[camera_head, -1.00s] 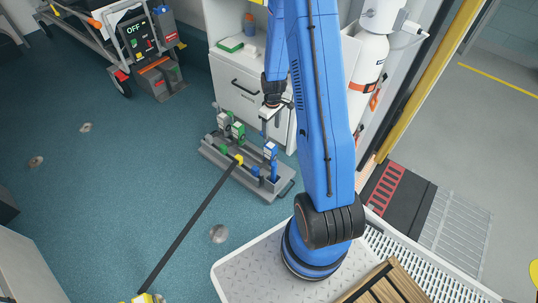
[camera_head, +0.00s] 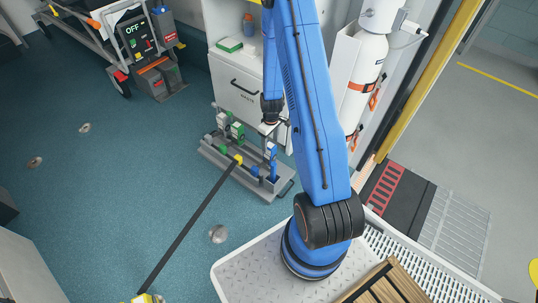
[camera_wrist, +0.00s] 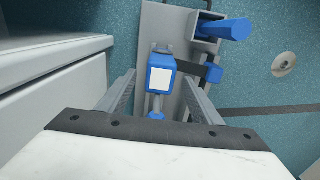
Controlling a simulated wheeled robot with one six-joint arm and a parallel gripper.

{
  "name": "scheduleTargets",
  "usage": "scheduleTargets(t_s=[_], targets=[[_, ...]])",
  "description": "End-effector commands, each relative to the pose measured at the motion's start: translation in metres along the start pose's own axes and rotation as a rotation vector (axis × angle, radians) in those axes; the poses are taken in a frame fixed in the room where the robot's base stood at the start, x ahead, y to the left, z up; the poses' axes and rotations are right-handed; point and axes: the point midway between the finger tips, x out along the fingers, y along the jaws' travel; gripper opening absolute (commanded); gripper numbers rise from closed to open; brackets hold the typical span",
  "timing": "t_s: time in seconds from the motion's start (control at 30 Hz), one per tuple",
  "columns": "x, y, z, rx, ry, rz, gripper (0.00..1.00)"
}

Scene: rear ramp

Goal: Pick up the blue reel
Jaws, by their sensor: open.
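The blue reel (camera_head: 271,151) with a pale label stands at the right end of a grey tray (camera_head: 214,158) on the floor. In the wrist view the blue reel (camera_wrist: 161,72) shows its white label between my two fingers. My gripper (camera_head: 269,130) points down just above the reel in the head view. In the wrist view my gripper (camera_wrist: 160,90) is open, with one finger on each side of the reel. I cannot tell whether either finger touches it.
A green reel (camera_head: 237,131) and a grey-white one (camera_head: 223,121) stand further left on the tray. A white drawer cabinet (camera_head: 238,89) is close behind. A black strap (camera_head: 190,223) runs from the tray across open blue floor. A white cylinder (camera_head: 362,65) stands right.

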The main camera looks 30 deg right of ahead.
Motion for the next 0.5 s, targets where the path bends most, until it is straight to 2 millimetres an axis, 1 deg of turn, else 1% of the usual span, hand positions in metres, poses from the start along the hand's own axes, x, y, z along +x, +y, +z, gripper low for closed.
scheduleTargets(t_s=[0.1, 0.23, 0.33, 0.5], targets=[[0.017, -0.001, 0.001, 0.003, -0.003, 0.000, 0.59], [0.030, -0.001, 0.000, 0.015, -0.003, 0.002, 0.59], [0.034, -0.001, 0.000, 0.015, -0.003, 0.003, 0.59], [0.034, 0.000, 0.000, 0.015, -0.002, 0.004, 0.59]])
